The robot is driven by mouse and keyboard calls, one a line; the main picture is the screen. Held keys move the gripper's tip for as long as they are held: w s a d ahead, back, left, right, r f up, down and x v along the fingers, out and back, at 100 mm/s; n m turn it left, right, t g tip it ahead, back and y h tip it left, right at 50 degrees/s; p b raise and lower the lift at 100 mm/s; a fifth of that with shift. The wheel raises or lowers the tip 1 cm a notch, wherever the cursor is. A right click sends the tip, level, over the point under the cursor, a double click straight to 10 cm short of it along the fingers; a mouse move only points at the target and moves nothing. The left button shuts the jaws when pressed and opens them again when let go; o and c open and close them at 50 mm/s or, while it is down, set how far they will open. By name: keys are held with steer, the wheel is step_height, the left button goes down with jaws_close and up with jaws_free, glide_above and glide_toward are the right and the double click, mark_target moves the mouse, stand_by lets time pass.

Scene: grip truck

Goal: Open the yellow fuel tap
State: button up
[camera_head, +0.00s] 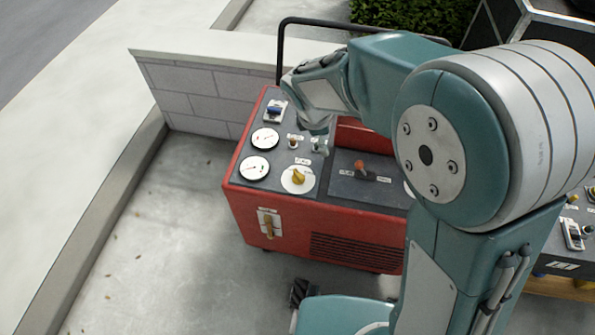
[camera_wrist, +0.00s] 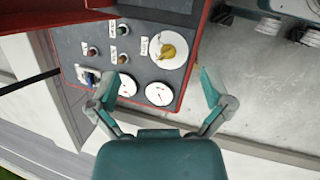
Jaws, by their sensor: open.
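A red machine (camera_head: 310,243) has a grey top panel. A yellow knob (camera_head: 298,177) sits on a white disc on that panel, and it also shows in the wrist view (camera_wrist: 169,50). A yellow-tan lever (camera_head: 268,227) hangs on a white plate on the machine's front side. I cannot read the labels to tell which is the fuel tap. My gripper (camera_head: 318,127) is over the panel's back part, apart from both. In the wrist view my gripper (camera_wrist: 160,90) is open and empty, its fingers spread, with the yellow knob beyond them.
Two white gauges (camera_head: 258,168) are left of the knob. A blue switch (camera_head: 274,111), small knobs and an orange-red lever (camera_head: 361,168) are on the panel. A black rail (camera_head: 290,25) and a block wall (camera_head: 200,95) stand behind. The floor (camera_head: 150,230) at left is clear.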

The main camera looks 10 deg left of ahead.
mark_target(298, 173)
steer(key=a+f+n, duration=0.7)
steer(key=a+f, duration=0.3)
steer(key=f, duration=0.2)
steer(key=shift+h, duration=0.4)
steer(key=x, duration=1)
steer(key=shift+d+f, duration=0.2)
steer(key=shift+f, duration=0.05)
steer(key=c, duration=1.1)
